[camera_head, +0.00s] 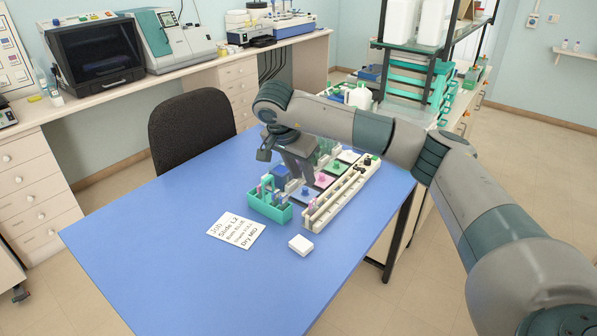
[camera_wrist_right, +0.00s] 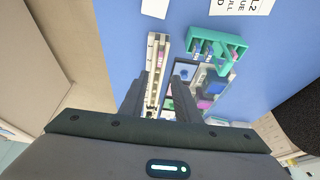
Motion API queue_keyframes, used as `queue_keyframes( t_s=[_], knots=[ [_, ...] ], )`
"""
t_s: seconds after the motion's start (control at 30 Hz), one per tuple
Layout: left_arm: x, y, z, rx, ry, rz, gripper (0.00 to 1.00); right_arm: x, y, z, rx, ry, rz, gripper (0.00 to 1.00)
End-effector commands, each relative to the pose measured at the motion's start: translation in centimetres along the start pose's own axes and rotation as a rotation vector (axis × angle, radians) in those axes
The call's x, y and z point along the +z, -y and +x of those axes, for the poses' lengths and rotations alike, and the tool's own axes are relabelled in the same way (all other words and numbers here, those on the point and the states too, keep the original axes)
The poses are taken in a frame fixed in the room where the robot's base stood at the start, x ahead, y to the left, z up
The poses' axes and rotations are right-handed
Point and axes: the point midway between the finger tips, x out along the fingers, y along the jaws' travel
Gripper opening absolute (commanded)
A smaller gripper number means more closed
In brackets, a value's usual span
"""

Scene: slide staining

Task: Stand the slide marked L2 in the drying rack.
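A long cream rack (camera_head: 345,197) with a row of slots lies on the blue table; it also shows in the right wrist view (camera_wrist_right: 152,85). A pink-marked slide (camera_wrist_right: 161,57) stands at its near end. A teal rack (camera_head: 271,208) beside it holds several slides; it also shows in the right wrist view (camera_wrist_right: 217,40). I cannot read which slide is L2, nor tell for certain which rack is for drying. My right gripper (camera_head: 302,178) is over the racks, its fingers apart, with nothing visible between them (camera_wrist_right: 160,82). My left gripper is out of view.
Staining stations with coloured parts, including a pink one (camera_head: 324,180), lie between the racks. A job card (camera_head: 236,231) reading "Slide L2" and "Dry MID" and a small white box (camera_head: 300,245) lie in front. The table's left side (camera_head: 140,235) is clear. A black chair (camera_head: 190,130) stands behind.

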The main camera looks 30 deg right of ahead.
Motion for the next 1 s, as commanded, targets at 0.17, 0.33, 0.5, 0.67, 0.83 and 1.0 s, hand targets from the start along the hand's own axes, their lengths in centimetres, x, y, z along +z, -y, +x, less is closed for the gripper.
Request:
queue_keyframes(
  t_s=[0.17, 0.33, 0.5, 0.67, 0.83, 1.0],
  knots=[
    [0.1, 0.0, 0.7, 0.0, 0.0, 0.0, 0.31, 0.0, 0.1, -2.2, -0.002, -0.001, 0.0, 0.29],
    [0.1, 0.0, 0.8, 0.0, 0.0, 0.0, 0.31, 0.0, 0.0, -3.2, -0.001, 0.0, -0.001, 0.29],
    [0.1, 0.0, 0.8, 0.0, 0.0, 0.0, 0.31, 0.0, 0.0, -3.4, 0.0, 0.001, -0.001, 0.29],
    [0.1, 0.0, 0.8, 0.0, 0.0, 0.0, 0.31, 0.0, 0.0, -3.3, 0.0, 0.001, 0.0, 0.29],
    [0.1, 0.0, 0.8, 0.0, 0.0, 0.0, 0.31, 0.0, 0.0, -3.3, 0.0, 0.001, 0.0, 0.29],
    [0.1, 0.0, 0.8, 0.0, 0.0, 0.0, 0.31, 0.0, 0.0, -3.3, 0.0, 0.001, 0.0, 0.29]
  ],
)
